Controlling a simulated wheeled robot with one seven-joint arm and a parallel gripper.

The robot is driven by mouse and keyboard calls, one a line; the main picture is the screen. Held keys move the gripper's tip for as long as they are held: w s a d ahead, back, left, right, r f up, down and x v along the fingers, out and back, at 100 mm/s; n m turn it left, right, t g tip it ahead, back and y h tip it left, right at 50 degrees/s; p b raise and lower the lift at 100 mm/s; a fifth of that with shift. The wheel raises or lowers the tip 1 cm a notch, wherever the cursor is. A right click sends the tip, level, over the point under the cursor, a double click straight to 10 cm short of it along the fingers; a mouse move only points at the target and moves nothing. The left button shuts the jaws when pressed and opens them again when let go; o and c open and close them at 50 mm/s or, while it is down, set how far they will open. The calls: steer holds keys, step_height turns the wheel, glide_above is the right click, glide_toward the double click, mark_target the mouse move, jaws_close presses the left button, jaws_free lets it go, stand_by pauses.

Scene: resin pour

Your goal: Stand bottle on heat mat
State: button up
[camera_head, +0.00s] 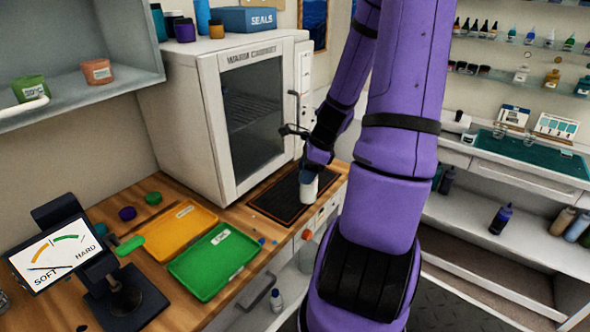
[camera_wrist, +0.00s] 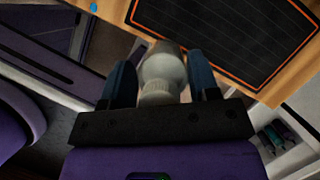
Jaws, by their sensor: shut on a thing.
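A white bottle (camera_head: 308,188) is held in my gripper (camera_head: 316,164) at the front right corner of the heat mat. In the wrist view the bottle (camera_wrist: 163,76) is between the two blue fingers of my gripper (camera_wrist: 162,84), and its ribbed part faces the camera. The heat mat (camera_head: 270,205) is dark with an orange outline and lies on the wooden counter. In the wrist view the mat (camera_wrist: 235,35) is beyond the bottle. I cannot tell whether the bottle's base touches the mat.
A white warm cabinet (camera_head: 190,110) stands behind the mat. A green tray (camera_head: 210,265) and an orange tray (camera_head: 165,235) lie to the left. A hardness gauge (camera_head: 55,250) stands at the front left. The counter edge is close to the mat's right side.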

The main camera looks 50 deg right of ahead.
steer(key=w+d+f, duration=0.4)
steer(key=w+d, duration=0.2)
steer(key=w, duration=0.3)
steer(key=shift+w+d+f, duration=0.35)
steer(key=shift+w, duration=0.05)
steer(key=shift+f, duration=0.1)
steer(key=o, duration=1.1)
